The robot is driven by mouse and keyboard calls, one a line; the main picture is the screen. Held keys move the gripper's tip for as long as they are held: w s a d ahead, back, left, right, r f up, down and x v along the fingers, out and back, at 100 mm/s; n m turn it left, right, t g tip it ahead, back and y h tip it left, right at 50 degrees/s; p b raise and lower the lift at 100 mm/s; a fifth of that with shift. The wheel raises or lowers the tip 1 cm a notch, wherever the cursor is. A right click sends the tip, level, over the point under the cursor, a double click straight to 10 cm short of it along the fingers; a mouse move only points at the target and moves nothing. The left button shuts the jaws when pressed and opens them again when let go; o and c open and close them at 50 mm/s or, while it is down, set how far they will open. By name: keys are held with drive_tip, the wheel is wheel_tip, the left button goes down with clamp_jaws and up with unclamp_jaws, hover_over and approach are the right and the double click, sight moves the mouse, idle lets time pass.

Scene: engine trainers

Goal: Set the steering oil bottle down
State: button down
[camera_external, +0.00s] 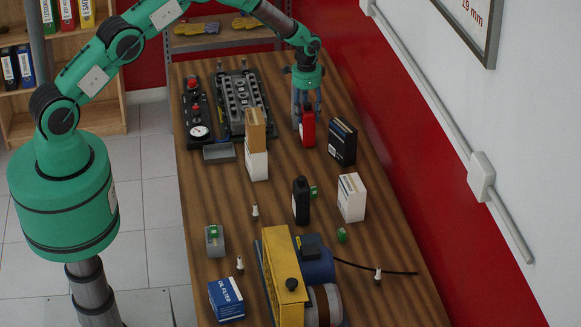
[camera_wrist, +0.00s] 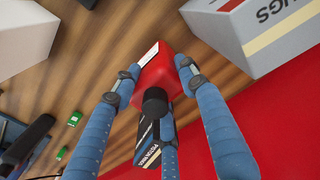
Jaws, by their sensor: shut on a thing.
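The red steering oil bottle (camera_external: 308,128) is upright near the right side of the wooden bench, left of a black box. My gripper (camera_external: 306,106) comes down on it from above, its blue fingers closed around the bottle's upper part. In the wrist view the red bottle (camera_wrist: 153,68) with its black cap sits between the fingertips of my gripper (camera_wrist: 160,74). Whether its base touches the bench (camera_external: 215,182) or hangs slightly above it, I cannot tell.
A black box (camera_external: 342,142) stands close right of the bottle. An engine block (camera_external: 242,103) lies to the left, with a white box (camera_external: 257,165) nearer. A black bottle (camera_external: 301,200) and another white box (camera_external: 351,197) stand in front.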

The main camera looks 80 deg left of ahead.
drive_tip(key=c, duration=1)
unclamp_jaws()
drive_tip(key=shift+f, duration=0.1)
wheel_tip(320, 180, up, 12)
drive_tip(key=shift+s+r+b, duration=0.15)
drive_tip(key=shift+b, duration=0.7)
